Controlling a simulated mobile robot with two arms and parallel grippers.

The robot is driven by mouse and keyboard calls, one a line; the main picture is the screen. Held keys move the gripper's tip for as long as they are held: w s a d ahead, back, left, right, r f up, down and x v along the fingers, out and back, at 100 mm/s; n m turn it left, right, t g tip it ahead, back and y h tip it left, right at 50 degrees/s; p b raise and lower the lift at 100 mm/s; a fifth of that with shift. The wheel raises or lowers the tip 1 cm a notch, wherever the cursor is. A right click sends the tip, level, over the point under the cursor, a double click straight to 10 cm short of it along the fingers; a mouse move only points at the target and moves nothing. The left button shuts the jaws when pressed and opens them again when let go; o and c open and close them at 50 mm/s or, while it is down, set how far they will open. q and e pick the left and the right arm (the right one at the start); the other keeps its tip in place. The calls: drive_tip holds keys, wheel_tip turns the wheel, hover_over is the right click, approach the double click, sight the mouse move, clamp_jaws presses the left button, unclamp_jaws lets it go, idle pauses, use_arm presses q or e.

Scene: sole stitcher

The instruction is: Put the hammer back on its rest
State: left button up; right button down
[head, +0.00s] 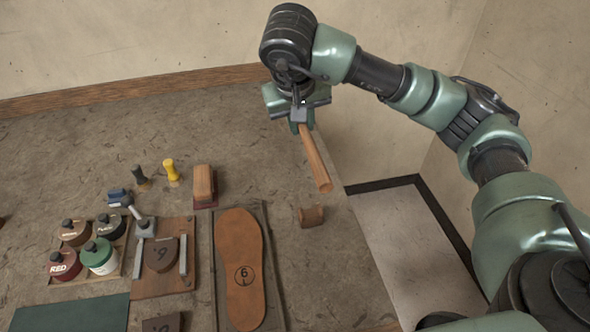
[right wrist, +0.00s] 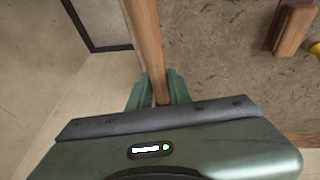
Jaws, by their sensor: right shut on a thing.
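My right gripper (head: 300,118) is at the upper middle of the head view, above the far right part of the bench. It is shut on a wooden handle (head: 316,160), which I take to be the hammer's. The handle slants down and to the right from the jaws, held in the air. In the right wrist view the handle (right wrist: 146,45) passes between the fingers (right wrist: 158,90) and runs out of the top edge. I cannot make out the hammer's head. A small brown wooden block (head: 312,216), possibly the rest, sits below the handle's end. My left gripper is not in view.
A dark tray (head: 281,290) holds a brown sole marked 6. To its left are a brush (head: 204,182), a wooden board (head: 152,286), several lidded jars and a green mat (head: 75,315). The bench's right edge (head: 368,245) is near the block. The back of the bench is clear.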

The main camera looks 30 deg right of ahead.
wheel_tip(320, 180, down, 9)
drive_tip(key=shift+w+a+f+p, duration=0.1)
drive_tip(key=shift+w+f+p, duration=0.1)
drive_tip(key=shift+p, duration=0.35)
drive_tip(key=shift+f, duration=0.25)
wheel_tip(320, 180, down, 4)
drive_tip(key=shift+f+p, duration=0.1)
drive_tip(key=shift+p, duration=0.2)
drive_tip(key=shift+f, duration=0.1)
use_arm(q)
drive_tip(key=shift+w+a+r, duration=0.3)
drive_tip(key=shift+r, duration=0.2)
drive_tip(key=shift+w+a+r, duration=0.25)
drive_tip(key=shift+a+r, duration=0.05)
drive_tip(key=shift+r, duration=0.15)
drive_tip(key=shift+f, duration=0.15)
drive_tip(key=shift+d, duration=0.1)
use_arm(e)
drive_tip(key=c, duration=1.3)
unclamp_jaws()
drive_tip(key=shift+f, duration=0.1)
